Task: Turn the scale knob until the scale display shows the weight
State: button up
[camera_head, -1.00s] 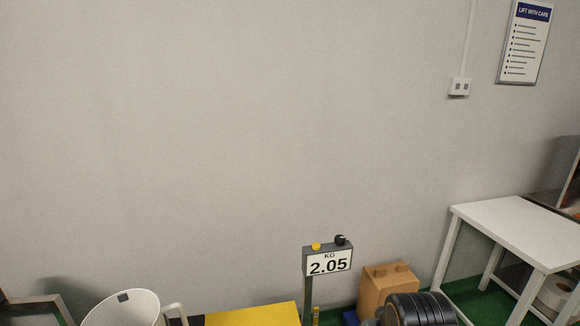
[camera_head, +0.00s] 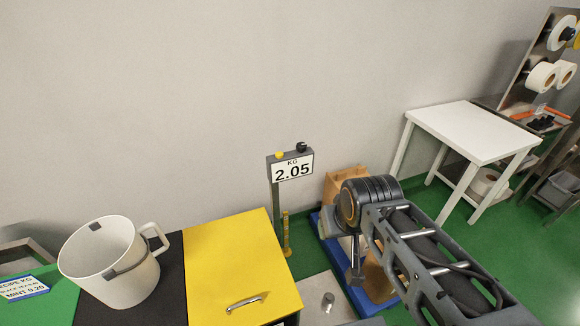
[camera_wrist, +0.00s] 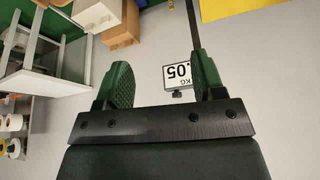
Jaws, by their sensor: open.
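The scale display (camera_head: 291,168) is a white panel in a grey frame on a post, reading "KG 2.05". A black knob (camera_head: 302,147) sits on its top right and a yellow knob (camera_head: 279,155) on its top left. In the wrist view the display (camera_wrist: 178,76) appears upside down between my fingers, partly hidden by the right finger, with the black knob (camera_wrist: 177,94) at its edge. My gripper (camera_wrist: 160,70) is open, with green ridged fingers and nothing between them. It is apart from the knob; my arm is right of the display in the head view.
A white jug (camera_head: 108,262) stands at left beside a recipe card (camera_head: 22,287). A yellow lid (camera_head: 235,265) with a handle lies below the display. A cardboard box (camera_head: 345,185) is behind my arm. A white table (camera_head: 470,128) stands right; the wall behind is bare.

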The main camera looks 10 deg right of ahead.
dwell(0.6)
jog(key=n+y+b, duration=0.1)
jog(key=n, duration=0.1)
send_near(302, 145)
jog(key=p+x, duration=0.1)
jog(key=x, duration=0.8)
jog(key=shift+w+f, duration=0.1)
jog(key=shift+w, duration=0.1)
jog(key=shift+c, duration=0.2)
jog(key=c, duration=0.9)
